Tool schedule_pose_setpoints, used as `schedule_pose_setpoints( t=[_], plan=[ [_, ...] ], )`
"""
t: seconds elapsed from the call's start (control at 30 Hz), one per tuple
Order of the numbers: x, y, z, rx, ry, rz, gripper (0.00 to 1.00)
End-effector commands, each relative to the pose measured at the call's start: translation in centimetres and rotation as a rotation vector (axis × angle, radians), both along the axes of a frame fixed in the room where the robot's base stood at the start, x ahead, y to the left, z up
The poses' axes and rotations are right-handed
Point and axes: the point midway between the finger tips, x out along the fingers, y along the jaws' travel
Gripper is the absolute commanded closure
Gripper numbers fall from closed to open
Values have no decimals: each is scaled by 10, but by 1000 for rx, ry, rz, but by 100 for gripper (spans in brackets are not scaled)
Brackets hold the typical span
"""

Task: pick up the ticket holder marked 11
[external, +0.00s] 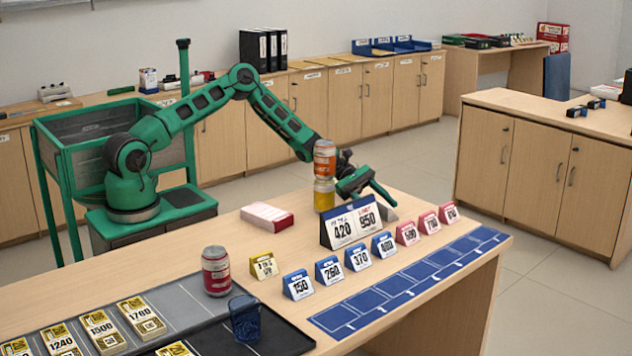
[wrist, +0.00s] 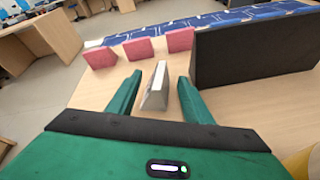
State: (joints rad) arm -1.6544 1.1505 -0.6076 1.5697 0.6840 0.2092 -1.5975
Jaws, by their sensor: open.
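A small grey-white ticket holder (wrist: 157,88) stands on the counter between my gripper's two green fingers in the wrist view, with a gap on each side. In the external view a grey holder (external: 389,215) shows just behind the double sign, partly hidden. I cannot read its number, and no holder clearly reads 11. My gripper (external: 373,190) is open and low over the counter behind the sign; its fingers also show in the wrist view (wrist: 159,82). Pink holders (wrist: 138,49) stand beyond it.
The double sign (external: 350,225) is close on the gripper's right in the wrist view (wrist: 255,50). Stacked orange and yellow cans (external: 324,180) stand beside the gripper. Blue holders (external: 329,270), a yellow holder (external: 264,265) and a blue mat (external: 410,283) lie towards the front.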

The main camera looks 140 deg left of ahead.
Motion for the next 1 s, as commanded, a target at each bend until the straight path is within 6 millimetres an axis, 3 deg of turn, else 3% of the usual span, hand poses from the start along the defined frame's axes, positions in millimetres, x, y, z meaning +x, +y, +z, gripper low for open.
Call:
schedule_pose_setpoints(
  t=[0.17,0.33,0.77,1.0],
  plan=[
    [0,0,0,0,1,1,56],
    [-1,0,0,-1,0,0,97],
    [-1,1,6,1,0,1,98],
    [-1,1,34,3,0,0,98]
  ],
)
